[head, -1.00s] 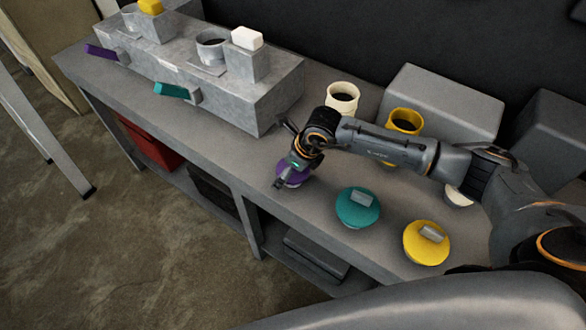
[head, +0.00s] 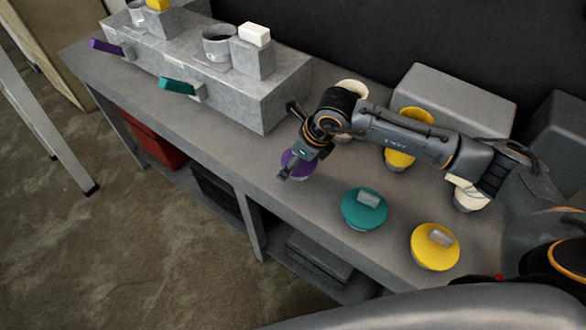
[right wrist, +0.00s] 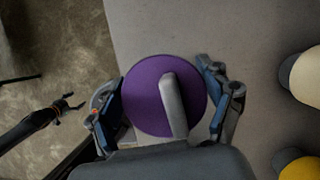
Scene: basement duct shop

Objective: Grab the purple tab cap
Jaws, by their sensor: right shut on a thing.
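The purple tab cap (head: 299,160) is a round purple disc near the front edge of the bench. In the right wrist view the purple tab cap (right wrist: 150,98) has a grey bar-shaped tab across its top. My right gripper (head: 290,166) reaches down over it in the head view. In the right wrist view my right gripper (right wrist: 160,108) has its fingers on opposite sides of the disc, shut on it. I cannot tell whether the cap is clear of the bench. My left gripper (right wrist: 70,101) shows small in the right wrist view, fingers apart and empty, over the floor.
A teal cap (head: 364,209) and a yellow cap (head: 435,247) lie to the right along the bench (head: 235,160). A grey block fixture (head: 265,105) with purple and teal levers stands at the left.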

